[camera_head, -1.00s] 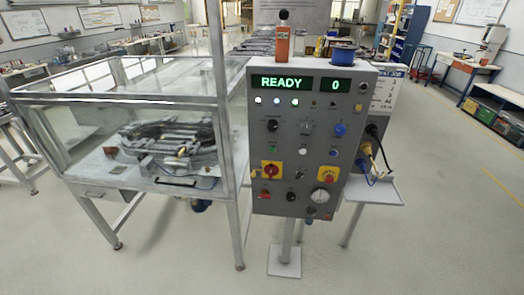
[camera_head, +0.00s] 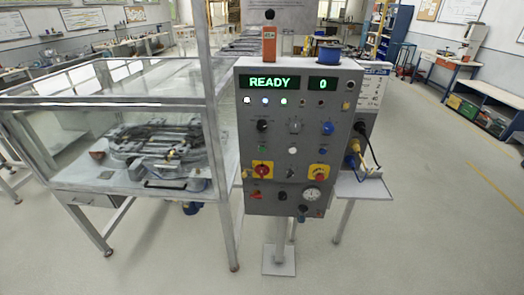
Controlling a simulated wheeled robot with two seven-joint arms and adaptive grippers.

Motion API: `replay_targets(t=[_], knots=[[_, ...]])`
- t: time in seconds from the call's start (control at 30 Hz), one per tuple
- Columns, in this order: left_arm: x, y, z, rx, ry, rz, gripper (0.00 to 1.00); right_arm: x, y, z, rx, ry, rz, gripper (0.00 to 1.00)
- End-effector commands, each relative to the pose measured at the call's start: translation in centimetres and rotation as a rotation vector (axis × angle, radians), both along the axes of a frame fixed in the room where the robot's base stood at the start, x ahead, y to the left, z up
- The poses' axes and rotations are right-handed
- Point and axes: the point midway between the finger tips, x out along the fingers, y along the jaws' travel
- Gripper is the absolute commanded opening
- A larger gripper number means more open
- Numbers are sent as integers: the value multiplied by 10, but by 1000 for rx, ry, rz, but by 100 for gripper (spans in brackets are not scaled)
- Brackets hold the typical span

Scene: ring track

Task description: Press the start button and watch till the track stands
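A grey control panel (camera_head: 278,200) stands upright on a post in the middle of the view. Its green display (camera_head: 268,82) reads READY and a smaller display (camera_head: 323,84) reads 0. A small green button (camera_head: 263,150) sits left of a white button (camera_head: 292,150) and a blue button (camera_head: 323,151). A red knob on a yellow plate (camera_head: 262,170) and another red and yellow control (camera_head: 319,173) sit lower. The track (camera_head: 158,143) lies inside a clear-walled case at the left; whether it moves cannot be told. Neither of my grippers shows.
The metal-framed case (camera_head: 222,190) stands close against the panel's left side. A small shelf (camera_head: 364,189) with plugs and cables juts out at the right. A blue spool (camera_head: 328,53) and an orange device (camera_head: 269,43) sit on top. Floor in front and at right is clear.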

Motion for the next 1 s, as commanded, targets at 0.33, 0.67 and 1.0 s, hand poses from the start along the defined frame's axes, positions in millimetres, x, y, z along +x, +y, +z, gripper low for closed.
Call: replay_targets(t=[0.33,0.67,1.0], knots=[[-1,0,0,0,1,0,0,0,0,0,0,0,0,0],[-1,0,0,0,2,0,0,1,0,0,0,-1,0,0],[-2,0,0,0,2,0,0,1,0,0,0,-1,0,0]])
